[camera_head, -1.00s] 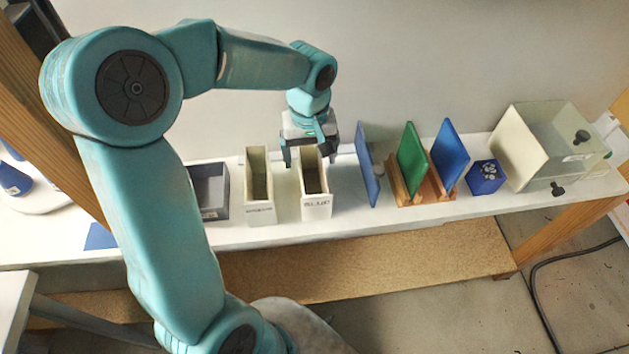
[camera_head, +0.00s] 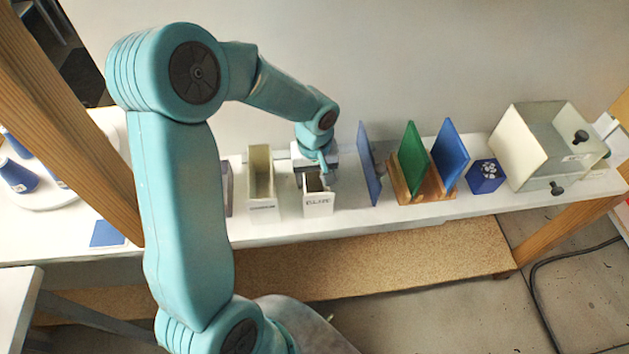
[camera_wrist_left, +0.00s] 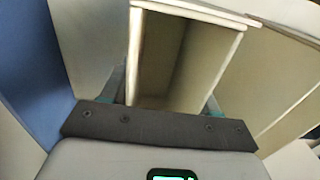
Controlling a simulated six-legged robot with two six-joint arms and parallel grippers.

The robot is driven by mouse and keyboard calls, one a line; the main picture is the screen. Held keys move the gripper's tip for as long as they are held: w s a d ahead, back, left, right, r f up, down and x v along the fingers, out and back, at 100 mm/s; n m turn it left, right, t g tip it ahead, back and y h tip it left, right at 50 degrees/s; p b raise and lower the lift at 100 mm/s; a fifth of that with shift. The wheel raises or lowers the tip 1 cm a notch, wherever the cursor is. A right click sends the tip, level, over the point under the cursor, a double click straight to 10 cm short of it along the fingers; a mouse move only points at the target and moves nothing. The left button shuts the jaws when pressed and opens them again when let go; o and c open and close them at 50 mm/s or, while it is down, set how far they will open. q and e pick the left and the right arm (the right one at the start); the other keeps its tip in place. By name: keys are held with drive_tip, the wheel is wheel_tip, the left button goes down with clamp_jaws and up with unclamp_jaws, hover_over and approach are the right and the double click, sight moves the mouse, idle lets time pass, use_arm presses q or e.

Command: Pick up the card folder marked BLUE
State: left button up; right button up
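The card folder (camera_head: 318,205), a narrow cream open-topped box with a dark label that seems to read BLUE, stands upright on the white bench. My left gripper (camera_head: 316,176) is lowered over its back part, pointing down. In the left wrist view the folder (camera_wrist_left: 185,55) lies between the two fingers (camera_wrist_left: 165,98), one close to each side wall. The fingers look spread, and small gaps seem to remain beside the walls. The lower fingertips are hidden in the head view. My right gripper is not in view.
A second cream folder (camera_head: 262,190) stands close on the left; its label is too small to read. A blue panel (camera_head: 369,165) stands close on the right. Green (camera_head: 411,160) and blue (camera_head: 450,155) panels, a blue cube (camera_head: 486,177) and a clear-fronted box (camera_head: 520,150) stand farther right.

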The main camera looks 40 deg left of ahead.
use_arm(q)
drive_tip(key=shift+w+f, duration=0.1)
drive_tip(key=shift+w, duration=0.05)
drive_tip(key=c, duration=0.4)
